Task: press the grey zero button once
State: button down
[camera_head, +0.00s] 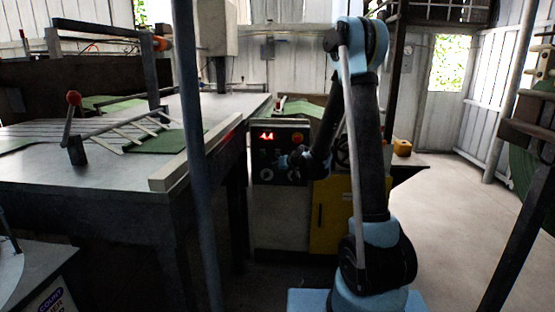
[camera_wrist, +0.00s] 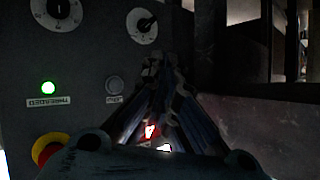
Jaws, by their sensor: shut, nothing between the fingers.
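The dark control panel (camera_head: 266,155) is on the machine's front, with a lit red display (camera_head: 266,136) reading 44. In the wrist view the panel looks upside down. A round grey button (camera_wrist: 114,83) sits there above a small label too small to read, so I take it to be the zero button. My gripper (camera_wrist: 152,68) is shut and empty, its fingertips just right of the button in that picture. I cannot tell whether they touch the panel. In the head view my gripper (camera_head: 289,161) is in front of the panel, and the grey button cannot be made out.
A yellow door (camera_head: 328,218) is below right. A long table (camera_head: 100,170) stands left; the floor (camera_head: 460,220) at right is clear.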

jog(key=shift+w, duration=0.1)
jog(key=w, duration=0.8)
jog(key=shift+w+d, duration=0.15)
jog(key=shift+w, duration=0.15)
jog(key=shift+w+r, duration=0.1)
jog(key=shift+w, duration=0.7)
dwell(2.1)
jog(key=shift+s, duration=0.85)
jog(key=s, duration=0.5)
dwell(0.6)
dwell(0.5)
